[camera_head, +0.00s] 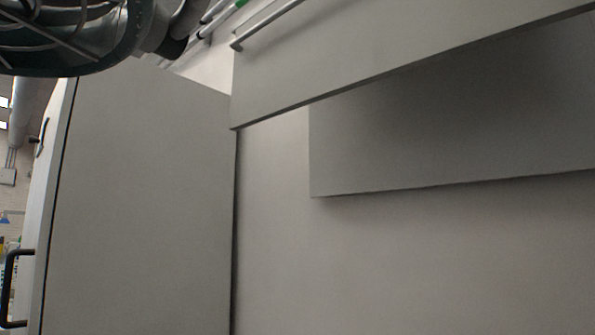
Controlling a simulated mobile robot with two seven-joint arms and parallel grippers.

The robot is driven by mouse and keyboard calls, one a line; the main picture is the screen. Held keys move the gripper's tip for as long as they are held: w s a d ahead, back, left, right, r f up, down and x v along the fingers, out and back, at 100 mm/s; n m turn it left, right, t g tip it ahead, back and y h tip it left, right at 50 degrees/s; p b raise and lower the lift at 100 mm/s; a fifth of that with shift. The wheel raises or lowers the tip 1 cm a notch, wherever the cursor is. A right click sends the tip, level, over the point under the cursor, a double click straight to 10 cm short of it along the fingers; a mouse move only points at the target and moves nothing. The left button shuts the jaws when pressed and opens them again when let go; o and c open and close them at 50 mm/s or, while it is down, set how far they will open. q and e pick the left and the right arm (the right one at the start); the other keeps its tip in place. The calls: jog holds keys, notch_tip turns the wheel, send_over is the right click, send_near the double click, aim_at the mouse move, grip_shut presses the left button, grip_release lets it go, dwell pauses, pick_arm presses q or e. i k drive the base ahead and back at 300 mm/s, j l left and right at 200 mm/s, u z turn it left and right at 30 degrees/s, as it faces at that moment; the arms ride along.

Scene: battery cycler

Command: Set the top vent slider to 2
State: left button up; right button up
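The top vent slider is not visible in the head view, and I see no vent or numbers. A large plain grey cabinet side (150,210) fills the left half of the view. It may be part of the battery cycler, but I cannot tell. Neither of my grippers shows in this view.
A dark round object with curved bars (70,40) hangs at the top left. A drawer-like panel with a bar handle (268,24) juts out at the top right, above a grey panel (450,130). A black handle (10,285) is at the lower left.

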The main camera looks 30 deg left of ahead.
aim_at(32, 139)
jog(key=u, duration=2.45)
